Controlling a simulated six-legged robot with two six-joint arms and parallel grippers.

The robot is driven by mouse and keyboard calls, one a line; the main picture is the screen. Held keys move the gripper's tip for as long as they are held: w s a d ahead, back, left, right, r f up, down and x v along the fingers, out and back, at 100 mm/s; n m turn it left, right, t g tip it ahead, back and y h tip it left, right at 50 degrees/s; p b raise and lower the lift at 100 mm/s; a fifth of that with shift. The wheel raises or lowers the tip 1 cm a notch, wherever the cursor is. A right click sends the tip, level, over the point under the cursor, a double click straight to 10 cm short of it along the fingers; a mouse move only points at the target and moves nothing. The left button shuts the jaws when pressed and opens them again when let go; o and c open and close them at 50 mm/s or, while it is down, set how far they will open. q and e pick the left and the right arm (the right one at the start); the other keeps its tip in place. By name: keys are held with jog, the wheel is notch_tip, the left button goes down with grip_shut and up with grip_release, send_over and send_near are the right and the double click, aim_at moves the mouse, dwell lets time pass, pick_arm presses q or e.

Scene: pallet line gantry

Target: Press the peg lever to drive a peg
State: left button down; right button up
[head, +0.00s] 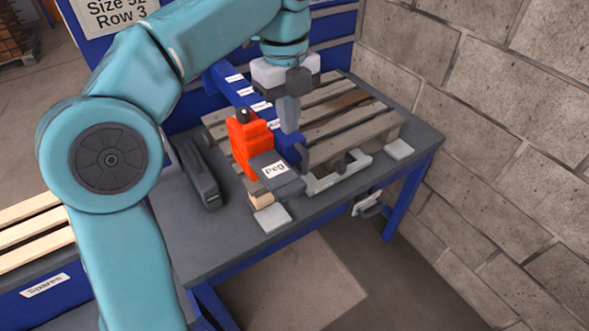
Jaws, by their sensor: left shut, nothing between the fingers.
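The peg lever (288,184) is a dark grey paddle with a white "Peg" label, at the front edge of the bench beside an orange unit (247,145) with a black knob on top. My left gripper (290,129) points straight down with its grey fingers shut and nothing between them. In the head view its tips show just above and behind the lever, apparently apart from it; the exact height gap is hard to tell. What lies directly behind the fingers is hidden. My right gripper is out of view.
A wooden pallet (330,132) lies on the dark bench (190,235), with a blue labelled beam (236,88) running across it. A dark grey tool (201,175) lies left of the orange unit. A block wall (500,150) closes the right side. Light slats (30,220) lie at left.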

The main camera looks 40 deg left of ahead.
pick_arm(q)
jog(key=b, duration=0.2)
send_near(290, 187)
jog(key=f, duration=0.5)
jog(key=shift+d+f, duration=0.25)
jog(key=shift+d, duration=0.05)
jog(key=shift+s+a+f, duration=0.1)
jog(key=shift+s+f, duration=0.05)
jog(key=shift+f, duration=0.55)
jog(key=shift+f, duration=0.1)
